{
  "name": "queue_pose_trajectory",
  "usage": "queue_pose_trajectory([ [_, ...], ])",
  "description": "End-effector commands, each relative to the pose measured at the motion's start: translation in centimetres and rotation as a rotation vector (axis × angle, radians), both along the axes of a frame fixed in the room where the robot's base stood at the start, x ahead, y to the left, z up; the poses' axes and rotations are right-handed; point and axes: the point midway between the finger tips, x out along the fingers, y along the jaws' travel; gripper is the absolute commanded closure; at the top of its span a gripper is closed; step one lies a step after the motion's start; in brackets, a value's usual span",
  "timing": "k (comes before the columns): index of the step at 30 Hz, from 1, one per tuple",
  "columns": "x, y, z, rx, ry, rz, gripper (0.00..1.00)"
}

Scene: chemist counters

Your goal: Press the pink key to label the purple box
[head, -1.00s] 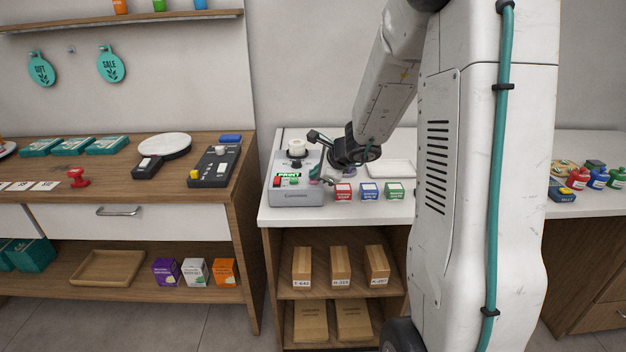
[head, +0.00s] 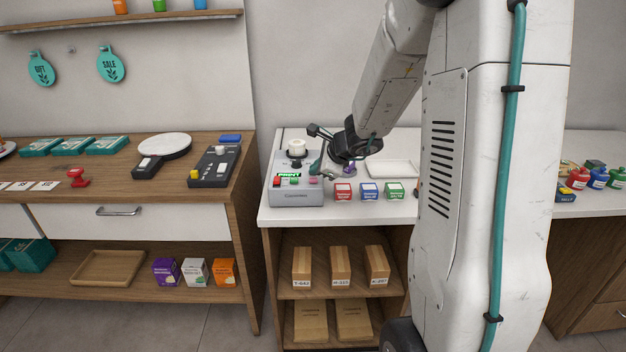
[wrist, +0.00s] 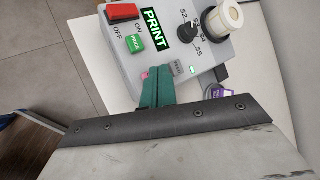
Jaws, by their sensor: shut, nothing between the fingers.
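The grey label machine (head: 297,192) stands on the white counter, with a red switch, a green key and a lit PRINT sign. The pink key (head: 313,181) is at its right front; in the wrist view the pink key (wrist: 146,75) shows only in part beside my fingers. My gripper (head: 319,170) is shut and empty, its teal fingertips (wrist: 158,74) close over the machine's key edge; contact cannot be told. A small purple box (head: 349,170) with a white label area (wrist: 221,91) is beside the machine, partly hidden by my gripper.
Red, blue and green boxes (head: 369,191) stand along the counter's front. A white tray (head: 392,168) lies behind them. A dial and white roll (wrist: 222,17) rise from the machine. Another purple box (head: 166,271) stands on the left lower shelf.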

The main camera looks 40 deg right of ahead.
Motion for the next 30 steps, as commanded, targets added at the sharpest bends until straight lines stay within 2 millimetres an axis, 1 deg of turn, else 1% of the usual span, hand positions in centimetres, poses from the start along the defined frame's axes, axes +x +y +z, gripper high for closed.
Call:
queue_pose_trajectory([
  [4,0.1,0.0,0.8,-0.001,-0.003,0.001,1.0],
  [12,0.0,0.0,3.6,-0.002,-0.002,0.002,1.0],
  [16,0.0,0.0,4.6,-0.001,-0.002,0.0,1.0],
  [20,0.0,0.0,5.0,0.0,-0.001,-0.001,1.0],
  [30,0.0,0.0,5.0,0.0,0.0,0.0,1.0],
])
